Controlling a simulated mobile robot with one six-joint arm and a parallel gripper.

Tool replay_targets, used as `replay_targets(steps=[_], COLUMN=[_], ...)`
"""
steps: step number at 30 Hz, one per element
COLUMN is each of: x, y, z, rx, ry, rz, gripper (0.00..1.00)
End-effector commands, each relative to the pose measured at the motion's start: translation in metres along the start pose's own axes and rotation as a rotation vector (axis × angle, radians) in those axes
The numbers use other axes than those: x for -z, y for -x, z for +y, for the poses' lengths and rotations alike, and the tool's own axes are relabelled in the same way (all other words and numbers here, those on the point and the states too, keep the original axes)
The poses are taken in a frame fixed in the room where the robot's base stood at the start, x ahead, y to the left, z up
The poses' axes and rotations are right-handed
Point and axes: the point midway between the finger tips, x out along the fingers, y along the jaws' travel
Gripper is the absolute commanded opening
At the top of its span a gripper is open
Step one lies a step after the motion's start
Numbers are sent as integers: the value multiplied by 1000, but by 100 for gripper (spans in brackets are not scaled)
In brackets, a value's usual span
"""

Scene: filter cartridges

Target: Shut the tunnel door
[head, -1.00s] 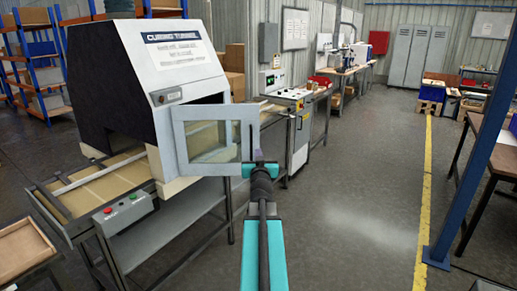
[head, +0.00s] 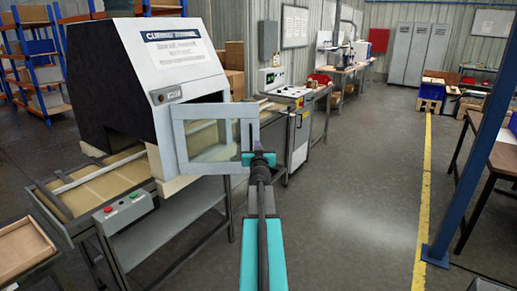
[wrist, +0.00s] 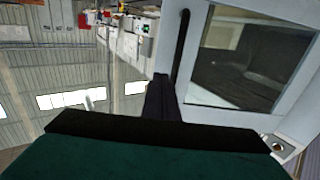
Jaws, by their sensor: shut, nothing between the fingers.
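The tunnel door (head: 178,142) is a pale grey frame with a clear window. It stands open, swung outward from the front of the white and black curing tunnel (head: 185,70). The tunnel's dark opening shows above and behind it. My gripper (head: 258,150) is shut and empty at the door's right, free edge. In the wrist view, the shut dark fingers (wrist: 160,88) lie beside the door frame (wrist: 190,60), near a black bar handle (wrist: 180,48). I cannot tell whether the fingers touch the door.
A conveyor bed (head: 95,188) on a metal stand runs under the tunnel, with a button box (head: 124,211) at its front. A control cabinet (head: 298,125) stands behind the door. Open floor (head: 350,210) lies to the right, before a blue post (head: 470,160).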

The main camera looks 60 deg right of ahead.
Motion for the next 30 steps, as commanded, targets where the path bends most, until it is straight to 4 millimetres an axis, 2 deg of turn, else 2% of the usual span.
replay_targets(steps=[18,30], x=[0,0], y=[-52,-66], z=[0,0], rx=[0,0], ry=[0,0], rz=[0,0], gripper=[0,0])
